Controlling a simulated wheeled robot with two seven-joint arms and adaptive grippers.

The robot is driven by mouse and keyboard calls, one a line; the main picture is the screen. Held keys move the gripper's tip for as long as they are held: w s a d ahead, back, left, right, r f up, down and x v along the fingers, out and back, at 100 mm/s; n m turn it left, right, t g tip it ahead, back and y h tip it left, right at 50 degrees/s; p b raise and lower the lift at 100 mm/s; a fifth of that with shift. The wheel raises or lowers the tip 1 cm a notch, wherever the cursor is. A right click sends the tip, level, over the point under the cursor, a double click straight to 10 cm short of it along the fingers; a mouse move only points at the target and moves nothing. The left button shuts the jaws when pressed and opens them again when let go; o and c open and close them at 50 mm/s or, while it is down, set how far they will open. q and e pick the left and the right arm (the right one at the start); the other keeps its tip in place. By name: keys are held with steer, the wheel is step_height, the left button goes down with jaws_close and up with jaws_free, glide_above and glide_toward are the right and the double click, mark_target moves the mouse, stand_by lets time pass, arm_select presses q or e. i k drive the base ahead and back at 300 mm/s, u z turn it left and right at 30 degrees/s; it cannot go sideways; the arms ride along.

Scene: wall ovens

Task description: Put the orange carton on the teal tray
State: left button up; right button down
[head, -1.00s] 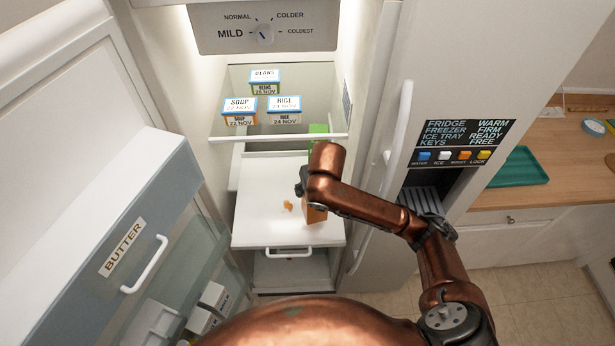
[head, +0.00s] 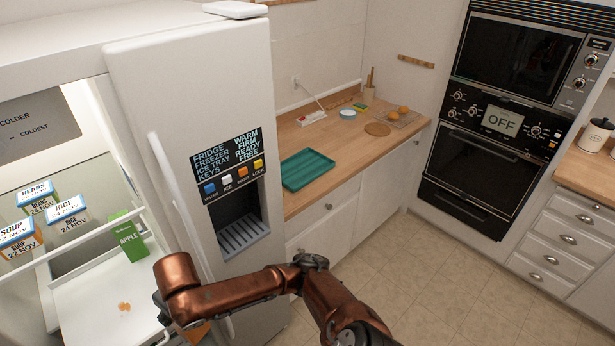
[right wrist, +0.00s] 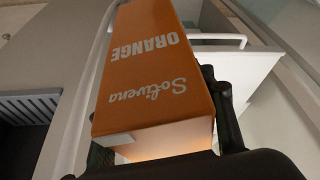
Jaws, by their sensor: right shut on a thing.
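The orange carton (right wrist: 150,65), lettered "ORANGE", is held in my right gripper (right wrist: 165,145), whose dark fingers are shut on its sides in the right wrist view. In the head view only a small orange piece of the carton (head: 196,334) shows below my copper arm, near the lower edge of the fridge; the rest is hidden. The teal tray (head: 307,169) lies empty on the wooden counter, right of the freezer door. The carton is apart from the tray, lower and to its left in the picture. My left gripper is not in view.
The freezer door (head: 185,110) with its dispenser (head: 238,225) stands between the open fridge and the counter. A green apple carton (head: 128,240), labelled boxes (head: 66,209) and an orange spill (head: 124,307) are inside the fridge. A power strip (head: 312,118) lies behind the tray.

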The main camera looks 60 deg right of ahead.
mark_target(306, 172)
steer(key=k, duration=0.8)
steer(key=z, duration=0.55)
steer(key=i, duration=0.6)
steer(key=z, duration=0.85)
steer(key=i, duration=1.6)
steer(key=u, duration=0.25)
